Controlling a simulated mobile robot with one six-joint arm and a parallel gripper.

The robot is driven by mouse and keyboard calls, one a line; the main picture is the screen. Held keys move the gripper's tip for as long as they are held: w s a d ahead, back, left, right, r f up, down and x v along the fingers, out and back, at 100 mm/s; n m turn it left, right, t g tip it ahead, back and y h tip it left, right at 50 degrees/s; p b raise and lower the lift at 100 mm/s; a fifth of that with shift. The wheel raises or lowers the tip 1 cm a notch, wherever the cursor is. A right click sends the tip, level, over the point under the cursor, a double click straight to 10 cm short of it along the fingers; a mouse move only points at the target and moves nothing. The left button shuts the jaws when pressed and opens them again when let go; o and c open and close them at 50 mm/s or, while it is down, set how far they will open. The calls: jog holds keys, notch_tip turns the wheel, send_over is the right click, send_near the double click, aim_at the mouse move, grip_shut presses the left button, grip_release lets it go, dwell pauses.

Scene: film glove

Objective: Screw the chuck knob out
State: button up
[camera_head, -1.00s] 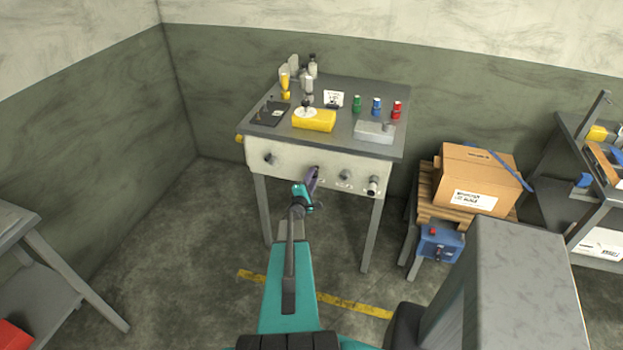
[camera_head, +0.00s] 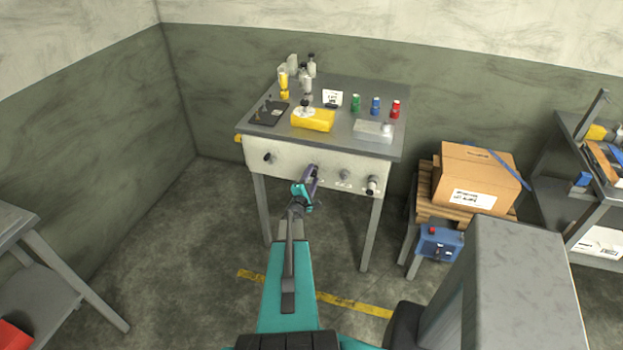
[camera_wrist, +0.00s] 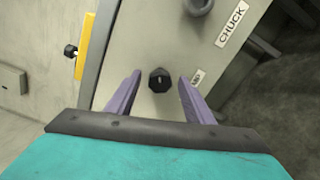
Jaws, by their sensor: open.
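In the wrist view, the white panel carries a label reading CHUCK (camera_wrist: 232,26), beside a round grey knob (camera_wrist: 200,5) cut off by the top edge. A black knob (camera_wrist: 160,79) on the same panel shows between my two purple fingers. A small label (camera_wrist: 197,77) beside the black knob is partly hidden and unreadable. My gripper (camera_wrist: 150,92) is open, with gaps between both fingers and the black knob. In the head view my gripper (camera_head: 312,181) is at the panel front (camera_head: 290,165), left of a grey knob (camera_head: 344,174).
Another dark knob (camera_head: 268,158) is on the panel's left and a pale one (camera_head: 372,184) on its right. A cardboard box (camera_head: 478,175) stands to the right.

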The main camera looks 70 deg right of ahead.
jog(key=shift+a, duration=0.15)
jog(key=a+b, duration=0.4)
jog(key=a, duration=0.9)
jog(key=shift+s+a+b, duration=0.2)
jog(key=shift+s+b, duration=0.1)
jog(key=shift+s, duration=0.1)
dwell(0.5)
